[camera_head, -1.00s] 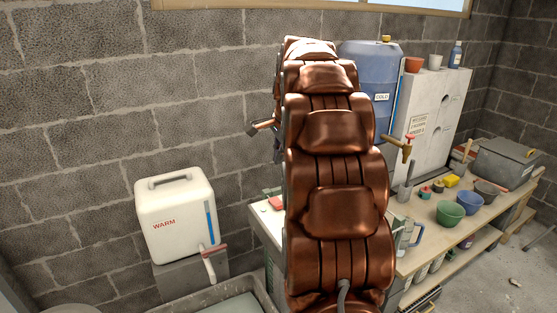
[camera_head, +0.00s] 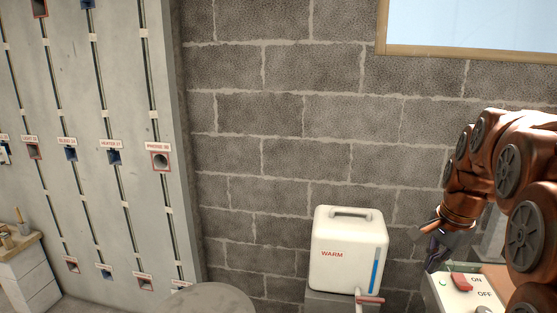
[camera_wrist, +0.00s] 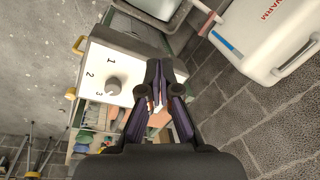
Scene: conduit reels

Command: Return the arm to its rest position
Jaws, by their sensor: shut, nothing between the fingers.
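My copper arm is at the right edge of the head view, bent and reaching down. My gripper (camera_head: 434,256) hangs at its end, just above and left of a white-topped box (camera_head: 440,294) with a red ON/OFF switch (camera_head: 461,283). In the wrist view my gripper (camera_wrist: 160,72) has its dark fingers together with nothing held. Behind the fingers there is a white panel (camera_wrist: 98,62) with a dial (camera_wrist: 113,85) and the numbers 1, 2 and 3. I cannot tell whether the fingers touch anything.
A white WARM container (camera_head: 345,240) stands on a grey support (camera_head: 325,298), left of my gripper; it also shows in the wrist view (camera_wrist: 250,35). A grey board (camera_head: 95,190) with labelled vertical tracks is at left. The block wall (camera_head: 270,150) between them is bare.

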